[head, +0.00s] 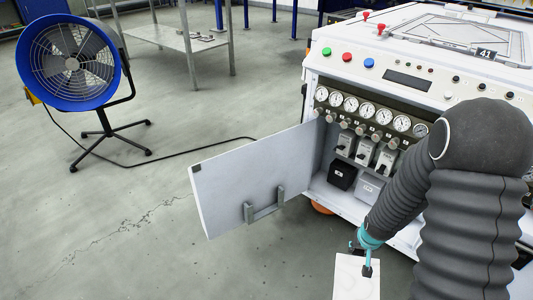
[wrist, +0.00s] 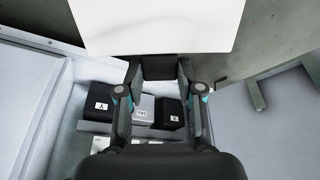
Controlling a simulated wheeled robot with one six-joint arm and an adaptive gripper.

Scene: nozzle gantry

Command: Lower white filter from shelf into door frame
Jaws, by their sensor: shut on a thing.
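The white filter (head: 352,284) is a flat panel at the bottom of the head view, partly cut off by the edge. In the wrist view it fills the top middle (wrist: 155,25). My gripper (head: 367,262) is shut on it; in the wrist view the fingers (wrist: 160,72) close on a dark block at the filter's near edge. The door frame appears to be the grey bracket (head: 264,208) with two uprights on the inside of the open door (head: 235,180). The filter is apart from it, to its right and nearer in the head view.
The white cabinet (head: 330,200) has gauges above its opening. Inside sit a black box (head: 343,175) and a grey box (head: 369,187); the wrist view shows several labelled boxes below the fingers. A blue fan (head: 70,62) stands far left. The floor left of the door is largely clear.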

